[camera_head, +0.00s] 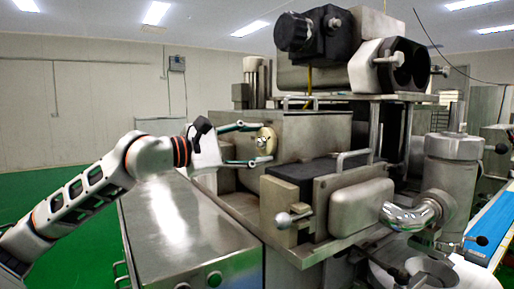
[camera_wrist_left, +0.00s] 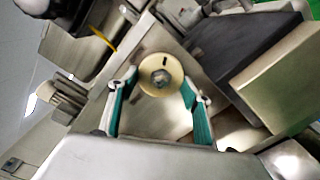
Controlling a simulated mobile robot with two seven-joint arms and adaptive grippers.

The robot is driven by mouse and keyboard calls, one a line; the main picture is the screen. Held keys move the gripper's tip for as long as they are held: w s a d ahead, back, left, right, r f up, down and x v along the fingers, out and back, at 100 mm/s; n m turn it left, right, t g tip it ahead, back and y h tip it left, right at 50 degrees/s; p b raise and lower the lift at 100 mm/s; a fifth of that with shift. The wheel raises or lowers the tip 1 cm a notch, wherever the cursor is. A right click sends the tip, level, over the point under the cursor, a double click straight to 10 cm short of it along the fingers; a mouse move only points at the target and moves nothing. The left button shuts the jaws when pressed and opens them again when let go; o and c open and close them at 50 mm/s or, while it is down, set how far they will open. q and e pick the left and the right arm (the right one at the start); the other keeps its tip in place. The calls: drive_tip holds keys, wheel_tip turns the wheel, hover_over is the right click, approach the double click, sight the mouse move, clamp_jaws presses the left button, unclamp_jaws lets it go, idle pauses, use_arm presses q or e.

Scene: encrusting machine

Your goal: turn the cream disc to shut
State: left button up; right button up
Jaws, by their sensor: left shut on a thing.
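The cream disc (camera_head: 267,142) is a round plate with a metal bolt at its centre, on the left-facing side of the machine's steel housing (camera_head: 300,125). In the left wrist view the cream disc (camera_wrist_left: 160,76) faces me, with a short dark mark above the bolt. My left gripper (camera_head: 257,145) reaches it from the left, one finger above and one below in the head view. In the left wrist view my left gripper (camera_wrist_left: 160,80) has its teal-padded fingers on opposite edges of the disc, shut on it. My right gripper is not in view.
A steel-topped cabinet (camera_head: 180,225) stands below my left arm. A dark block with a steel front (camera_head: 335,200) juts out right of the disc. A black motor unit (camera_head: 322,35) sits above. A blue conveyor (camera_head: 492,225) is at far right. Green floor is open at left.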

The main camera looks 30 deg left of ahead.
use_arm(q)
drive_tip(key=m, duration=0.4)
drive_tip(key=shift+r+m, duration=0.1)
drive_tip(key=shift+m, duration=0.6)
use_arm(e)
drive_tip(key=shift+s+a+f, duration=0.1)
use_arm(q)
drive_tip(key=shift+m, duration=0.4)
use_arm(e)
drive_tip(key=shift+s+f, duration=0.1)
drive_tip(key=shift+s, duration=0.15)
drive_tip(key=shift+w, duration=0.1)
use_arm(q)
drive_tip(key=o, duration=1.1)
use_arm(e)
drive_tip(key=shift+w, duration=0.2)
use_arm(q)
drive_tip(key=shift+a, duration=0.1)
